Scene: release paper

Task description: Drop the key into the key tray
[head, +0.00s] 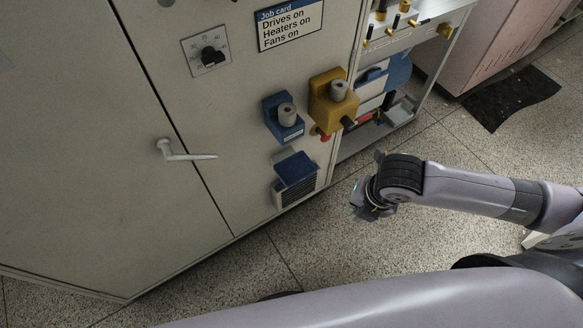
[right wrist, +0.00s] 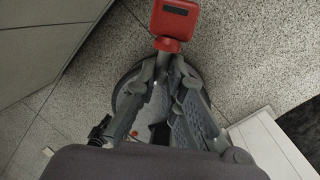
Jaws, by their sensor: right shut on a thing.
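My right gripper (head: 362,208) hangs above the floor, in front of the cabinet and to the right of its vent. In the right wrist view its fingers (right wrist: 172,52) are closed on a red block-shaped piece with a dark label, which appears to be the key (right wrist: 176,18). The key cannot be made out in the head view. A small grey open tray (head: 402,110) stands low in the unit at the right; I cannot tell whether it is the key tray. The gripper is apart from it. My left gripper is not in view.
The grey cabinet (head: 110,185) has a lever handle (head: 185,154), a dial (head: 210,55), a blue lock block (head: 283,118), a yellow one (head: 333,100) and a blue-hooded vent (head: 295,168). A dark mat (head: 512,98) lies at right. Speckled floor is clear around the gripper.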

